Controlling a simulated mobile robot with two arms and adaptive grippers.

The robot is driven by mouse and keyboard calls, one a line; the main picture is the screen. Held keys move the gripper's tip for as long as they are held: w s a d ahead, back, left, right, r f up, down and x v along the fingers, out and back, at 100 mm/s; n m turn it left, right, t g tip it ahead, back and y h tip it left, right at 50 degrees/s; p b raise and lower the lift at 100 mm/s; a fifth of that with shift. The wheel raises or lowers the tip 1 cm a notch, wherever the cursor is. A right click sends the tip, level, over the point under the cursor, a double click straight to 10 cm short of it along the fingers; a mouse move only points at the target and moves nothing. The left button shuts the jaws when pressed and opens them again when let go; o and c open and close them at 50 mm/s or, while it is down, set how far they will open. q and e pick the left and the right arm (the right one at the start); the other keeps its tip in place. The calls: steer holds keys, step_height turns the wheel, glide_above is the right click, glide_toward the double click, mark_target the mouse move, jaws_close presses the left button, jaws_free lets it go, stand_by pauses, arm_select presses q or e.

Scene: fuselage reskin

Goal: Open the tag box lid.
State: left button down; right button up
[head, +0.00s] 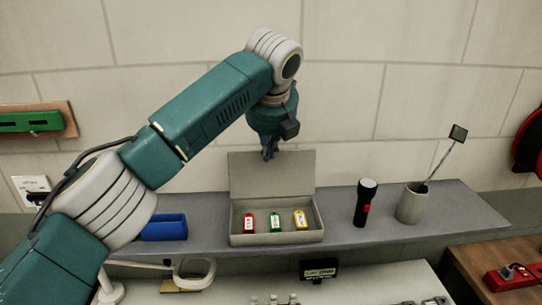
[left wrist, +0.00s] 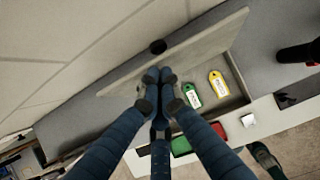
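The grey tag box (head: 276,239) stands on the shelf. Its lid (head: 272,178) is hinged up and stands open, leaning back toward the wall; the lid also shows in the left wrist view (left wrist: 205,45). A red tag (head: 249,222), a green tag (head: 275,221) and a yellow tag (head: 300,219) lie inside. My left gripper (head: 269,156) is at the lid's top edge, its fingertips overlapping the edge. In the left wrist view the fingertips (left wrist: 159,76) are close together against the lid, with nothing seen between them. Whether they touch it is unclear. My right gripper is not in view.
On the shelf (head: 345,205), a black flashlight (head: 365,203) and a grey cup (head: 411,203) holding a thin tool stand right of the box. A blue bin (head: 164,227) is at the left. The wall is close behind the lid.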

arm_select(q)
steer(key=shift+w+d+r, duration=0.1)
steer(key=shift+w+d, duration=0.15)
steer(key=shift+w, duration=0.2)
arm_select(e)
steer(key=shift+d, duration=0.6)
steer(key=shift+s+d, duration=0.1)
